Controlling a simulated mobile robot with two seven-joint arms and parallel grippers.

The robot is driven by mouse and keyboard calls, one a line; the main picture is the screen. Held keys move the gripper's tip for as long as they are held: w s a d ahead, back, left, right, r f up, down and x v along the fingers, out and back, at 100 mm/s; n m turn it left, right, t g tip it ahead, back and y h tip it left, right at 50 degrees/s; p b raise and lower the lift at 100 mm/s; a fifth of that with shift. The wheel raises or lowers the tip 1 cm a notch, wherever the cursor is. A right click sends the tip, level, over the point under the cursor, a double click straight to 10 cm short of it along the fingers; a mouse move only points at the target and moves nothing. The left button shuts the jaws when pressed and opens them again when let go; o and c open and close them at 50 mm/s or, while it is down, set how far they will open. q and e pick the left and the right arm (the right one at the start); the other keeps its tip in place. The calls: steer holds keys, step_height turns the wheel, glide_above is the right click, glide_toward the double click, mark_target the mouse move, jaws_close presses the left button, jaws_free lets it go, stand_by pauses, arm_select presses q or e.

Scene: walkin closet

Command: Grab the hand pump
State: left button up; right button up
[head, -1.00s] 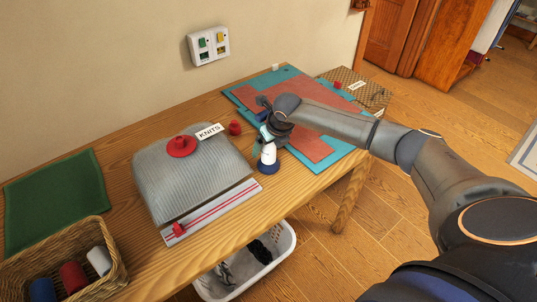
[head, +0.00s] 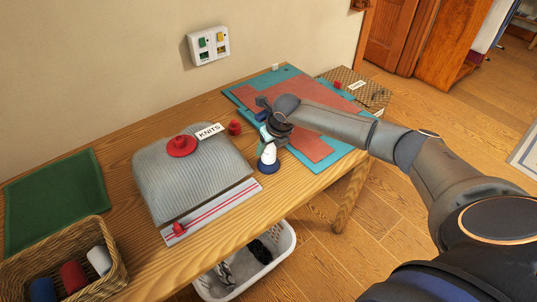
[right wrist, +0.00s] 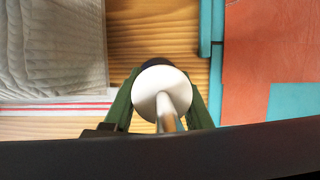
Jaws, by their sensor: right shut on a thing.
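The hand pump (head: 268,156) is a small white body with a dark blue base, upright at the front edge of the wooden table. In the right wrist view its round white top and metal rod (right wrist: 163,92) show between the fingers. My right gripper (head: 267,138) is shut on the hand pump, its dark green fingers on either side in the right wrist view (right wrist: 160,100). I cannot tell whether the base touches the table. My left gripper is not in view.
A grey bag (head: 190,187) with a red valve and a KNITS tag lies left of the pump. A small red cap (head: 235,128) is behind it. A teal mat (head: 243,97) lies right. A white basket (head: 280,247) stands below the front edge.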

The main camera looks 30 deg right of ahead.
jaws_close()
steer(key=shift+w+r, duration=0.1)
steer(key=shift+r, duration=0.45)
step_height(320, 180, up, 2)
steer(key=shift+r+b, duration=0.15)
steer(key=shift+b, duration=0.15)
steer(key=s+d+r, duration=0.5)
steer(key=s+r, duration=0.4)
steer(key=s, duration=0.4)
steer(key=shift+r, duration=0.35)
